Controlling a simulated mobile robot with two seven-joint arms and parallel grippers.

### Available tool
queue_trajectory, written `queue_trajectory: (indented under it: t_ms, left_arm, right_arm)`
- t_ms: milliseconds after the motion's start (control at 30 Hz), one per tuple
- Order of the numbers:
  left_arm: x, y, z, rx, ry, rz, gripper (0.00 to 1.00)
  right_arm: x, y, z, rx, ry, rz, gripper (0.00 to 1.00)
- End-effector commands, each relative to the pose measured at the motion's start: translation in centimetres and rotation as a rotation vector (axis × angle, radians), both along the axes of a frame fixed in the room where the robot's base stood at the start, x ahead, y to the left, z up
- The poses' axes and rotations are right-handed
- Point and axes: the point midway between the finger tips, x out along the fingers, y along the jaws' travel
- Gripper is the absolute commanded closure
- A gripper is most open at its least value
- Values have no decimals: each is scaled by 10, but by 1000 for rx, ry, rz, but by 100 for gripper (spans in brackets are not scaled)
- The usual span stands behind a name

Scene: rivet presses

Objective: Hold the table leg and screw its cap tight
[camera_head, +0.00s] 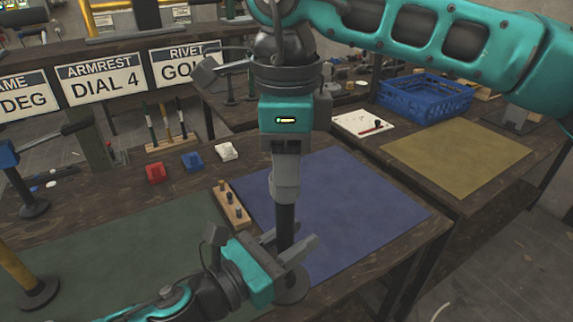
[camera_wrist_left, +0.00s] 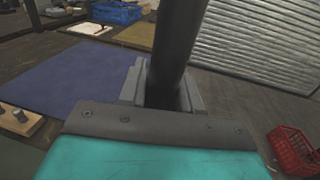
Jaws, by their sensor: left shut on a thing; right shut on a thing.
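The table leg (camera_head: 285,224) is a dark, upright tube in front of the blue mat. It also shows in the left wrist view (camera_wrist_left: 179,40), rising between the fingers and leaning slightly right there. My left gripper (camera_head: 292,252) is shut on the lower part of the leg, coming in from the left. A round dark disc (camera_head: 293,291) shows below it. My right gripper (camera_head: 285,186) points straight down above the left one and is shut around the leg's top end. The cap cannot be made out; the right fingers hide that end.
A blue mat (camera_head: 345,205) and a green mat (camera_head: 130,250) lie on the bench. A wooden block with pegs (camera_head: 231,206) stands left of the leg. Red (camera_head: 155,173), blue (camera_head: 192,162) and white blocks (camera_head: 226,151) sit behind. A blue crate (camera_head: 425,97) stands farther back.

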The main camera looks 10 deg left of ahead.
Motion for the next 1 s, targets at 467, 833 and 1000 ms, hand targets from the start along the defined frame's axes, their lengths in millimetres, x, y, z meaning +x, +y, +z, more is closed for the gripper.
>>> queue_trajectory:
  t_ms: [467,833,1000]
  left_arm:
    - [0,0,0,1,-1,-1,100]
    - [0,0,0,1,-1,-1,100]
    - [0,0,0,0,0,-1,100]
  right_arm:
    - [-2,1,1,1,-2,-913,88]
    - [-2,2,0,2,-3,-1627,88]
    - [-2,3,0,4,-3,-1959,88]
